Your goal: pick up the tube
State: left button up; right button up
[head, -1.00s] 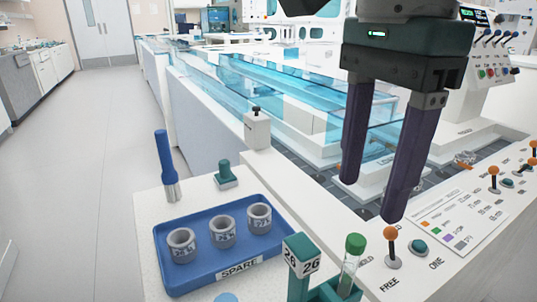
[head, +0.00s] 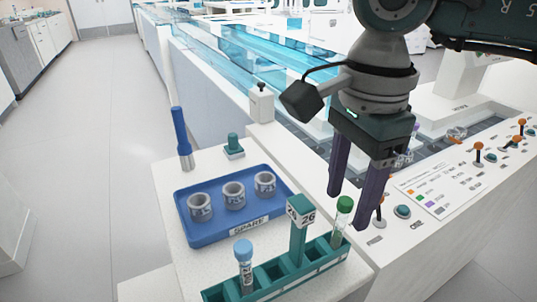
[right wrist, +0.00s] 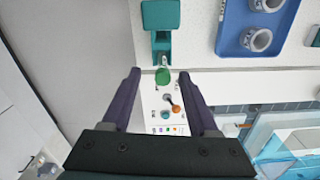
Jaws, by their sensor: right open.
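A tube with a green cap (head: 344,205) stands upright in the right end of a teal rack (head: 262,292). A second tube with a light blue cap (head: 243,252) stands nearer the rack's left end. My right gripper (head: 346,211) points down with its two dark purple fingers spread and nothing held. Its fingertips are close to the green-capped tube. In the right wrist view the green cap (right wrist: 162,76) lies between the open fingers (right wrist: 158,74), seen from above. Whether a finger touches the tube cannot be told. My left gripper is not in view.
A teal post marked 26 (head: 299,232) rises from the rack close to the green-capped tube. A blue tray (head: 212,237) marked SPARE holds several grey rings. Orange-knobbed levers (head: 478,147) stand on the white panel to the right. A blue-handled tool (head: 181,138) stands upright behind the tray.

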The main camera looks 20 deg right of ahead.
notch_tip(320, 180, down, 5)
jog(key=shift+w, duration=0.15)
grip_shut()
jog(key=shift+r, duration=0.1)
dwell(0.4)
jog(key=shift+d+r, duration=0.1)
jog(key=shift+r, duration=0.55)
notch_tip(320, 180, up, 19)
jog(key=p, duration=0.1)
jog(key=shift+f, duration=0.15)
